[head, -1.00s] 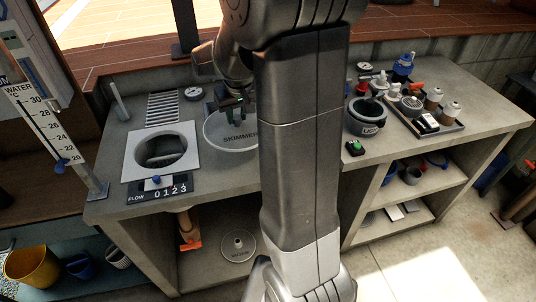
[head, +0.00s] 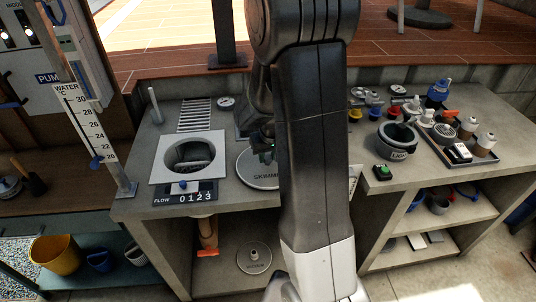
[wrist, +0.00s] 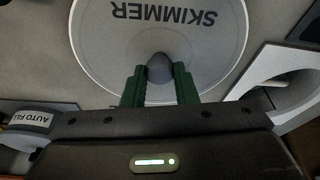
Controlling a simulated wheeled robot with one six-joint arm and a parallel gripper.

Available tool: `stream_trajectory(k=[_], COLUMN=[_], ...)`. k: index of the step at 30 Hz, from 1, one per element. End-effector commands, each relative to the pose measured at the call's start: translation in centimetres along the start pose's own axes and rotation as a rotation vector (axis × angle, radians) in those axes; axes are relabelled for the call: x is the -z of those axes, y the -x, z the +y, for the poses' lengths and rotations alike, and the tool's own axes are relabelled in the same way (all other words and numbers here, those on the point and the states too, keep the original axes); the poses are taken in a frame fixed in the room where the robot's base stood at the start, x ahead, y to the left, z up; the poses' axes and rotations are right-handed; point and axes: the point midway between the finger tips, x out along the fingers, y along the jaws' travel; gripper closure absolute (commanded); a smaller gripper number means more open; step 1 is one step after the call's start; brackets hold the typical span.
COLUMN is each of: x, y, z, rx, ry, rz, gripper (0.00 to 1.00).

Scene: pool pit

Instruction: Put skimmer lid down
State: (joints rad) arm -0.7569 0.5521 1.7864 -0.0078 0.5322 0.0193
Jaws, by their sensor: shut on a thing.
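The skimmer lid (head: 254,172) is a round pale grey disc marked SKIMMER, partly hidden behind my arm in the head view. In the wrist view the lid (wrist: 100,50) fills the upper middle, with a dark round knob (wrist: 159,66) on it. My gripper (wrist: 160,80) has its green fingers on both sides of that knob, shut on it. In the head view my gripper (head: 265,148) is small and partly covered by my arm, over the lid. The lid appears at or close to the counter; I cannot tell whether it touches. The square skimmer opening (head: 188,157) stands uncovered left of the lid.
The flow counter (head: 186,193) sits in front of the opening, and a metal grate (head: 196,115) lies behind it. Right of my arm are a green button (head: 382,172), a dark pot (head: 397,141) and a tray (head: 440,150) of fittings. A thermometer post (head: 95,140) stands at the left.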

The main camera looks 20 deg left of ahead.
Motion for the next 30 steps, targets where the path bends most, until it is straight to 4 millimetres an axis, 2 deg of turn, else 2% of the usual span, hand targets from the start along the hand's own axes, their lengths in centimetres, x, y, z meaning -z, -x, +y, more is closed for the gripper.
stream_trajectory(k=[4,5,8,20,23,30], x=[-0.1,-0.1,-0.1,0.1,0.1,0.1], y=[-0.4,-0.3,-0.3,0.3,1.4,5.8], z=[0.0,0.0,0.0,0.0,0.0,0.0], rx=[0.000,0.000,0.000,0.000,0.000,0.000], ry=[0.000,0.000,0.000,0.000,0.000,0.000], rz=[0.001,0.000,0.000,0.001,0.003,0.005], gripper=[1.00,0.70,0.52,0.52,0.52,0.52])
